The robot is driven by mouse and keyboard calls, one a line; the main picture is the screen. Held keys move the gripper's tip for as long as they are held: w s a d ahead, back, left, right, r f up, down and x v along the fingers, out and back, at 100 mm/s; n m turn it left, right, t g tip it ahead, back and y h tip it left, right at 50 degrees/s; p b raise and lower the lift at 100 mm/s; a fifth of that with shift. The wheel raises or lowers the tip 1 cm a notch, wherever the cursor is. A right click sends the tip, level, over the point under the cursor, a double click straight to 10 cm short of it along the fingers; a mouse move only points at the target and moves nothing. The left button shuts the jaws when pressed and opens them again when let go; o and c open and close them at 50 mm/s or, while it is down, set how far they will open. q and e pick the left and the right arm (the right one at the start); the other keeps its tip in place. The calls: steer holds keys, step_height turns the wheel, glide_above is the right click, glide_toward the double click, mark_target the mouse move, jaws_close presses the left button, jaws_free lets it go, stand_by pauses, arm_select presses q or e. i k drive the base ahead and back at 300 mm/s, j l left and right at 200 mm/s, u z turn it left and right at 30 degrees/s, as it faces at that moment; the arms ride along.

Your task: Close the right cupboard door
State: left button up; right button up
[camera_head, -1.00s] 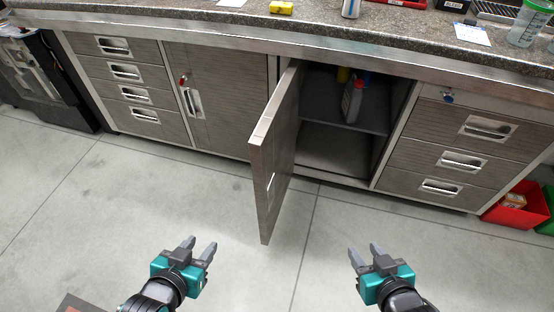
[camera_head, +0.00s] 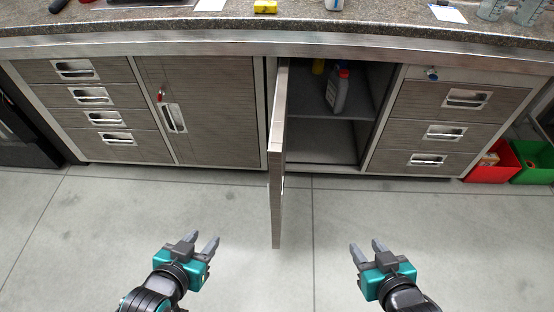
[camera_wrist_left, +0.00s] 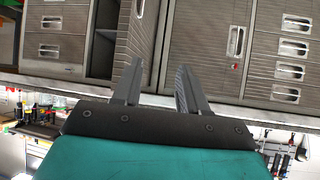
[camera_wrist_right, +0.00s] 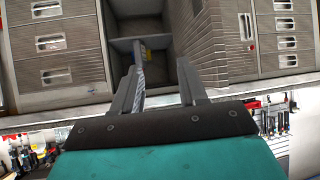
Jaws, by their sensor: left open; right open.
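The right cupboard door (camera_head: 277,150) stands wide open in the head view, hinged at the left side of its opening and jutting out toward me, seen almost edge-on. The open cupboard (camera_head: 320,145) shows a shelf with a grey bottle (camera_head: 338,92) on it. The door also shows in the left wrist view (camera_wrist_left: 140,30) and the right wrist view (camera_wrist_right: 198,45). My left gripper (camera_head: 201,242) is open and empty, left of the door and apart from it. My right gripper (camera_head: 367,250) is open and empty, to the right of the door, in front of the cupboard.
The closed left cupboard door (camera_head: 212,110) has a key in its lock. Drawers (camera_head: 445,115) stand right of the opening, others far left. A red bin (camera_head: 490,165) and a green bin (camera_head: 533,160) sit at the right. The floor (camera_head: 120,220) in front is clear.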

mark_target(278, 141)
steer(key=i+j+z, duration=0.15)
steer(key=j, duration=0.15)
steer(key=j+z, duration=0.15)
steer(key=i+j+z, duration=0.15)
steer(key=j, duration=0.3)
steer(key=k+j, duration=0.25)
steer(key=k, duration=0.2)
steer(key=u, duration=0.35)
